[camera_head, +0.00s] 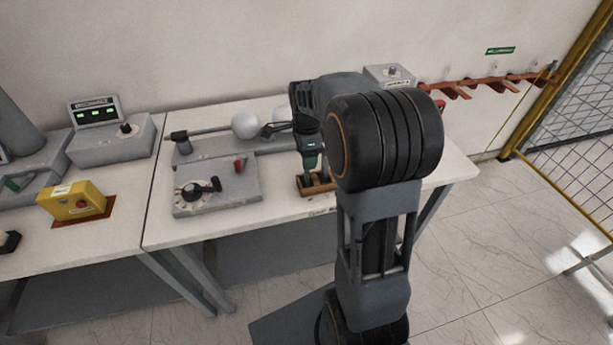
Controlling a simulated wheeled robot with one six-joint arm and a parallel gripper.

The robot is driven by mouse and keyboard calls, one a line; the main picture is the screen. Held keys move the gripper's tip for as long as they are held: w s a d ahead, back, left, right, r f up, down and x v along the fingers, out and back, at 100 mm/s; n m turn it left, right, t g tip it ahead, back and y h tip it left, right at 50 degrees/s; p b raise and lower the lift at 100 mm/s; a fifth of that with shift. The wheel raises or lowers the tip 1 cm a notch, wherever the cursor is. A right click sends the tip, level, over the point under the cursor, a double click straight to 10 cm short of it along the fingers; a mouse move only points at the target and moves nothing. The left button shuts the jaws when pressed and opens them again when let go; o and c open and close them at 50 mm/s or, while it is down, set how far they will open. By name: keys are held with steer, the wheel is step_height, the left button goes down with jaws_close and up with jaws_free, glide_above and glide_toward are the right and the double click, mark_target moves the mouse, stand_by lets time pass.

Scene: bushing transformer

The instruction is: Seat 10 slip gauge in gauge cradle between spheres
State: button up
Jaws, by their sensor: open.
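Two white spheres stand on the grey sphere-gap bench at the back of the right table. The left sphere (245,125) is in full view, and the right sphere (282,115) is partly hidden by my arm. A small dark fitting (270,129) shows between them; I cannot tell if it is the gauge cradle. My gripper (309,172) is open and points down over a brown wooden rack (317,189) at the table's front. It overlaps the rack's left part in view. The 10 slip gauge cannot be made out; I cannot tell whether anything is between the fingers.
A grey control box (217,190) with a dial and red switch stands left of the rack. The left table holds a meter box (110,140) and a yellow box (75,202). A grey box (390,75) stands behind my arm. A yellow fence (570,80) is far right.

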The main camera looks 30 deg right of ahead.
jaws_close()
stand_by(0.5)
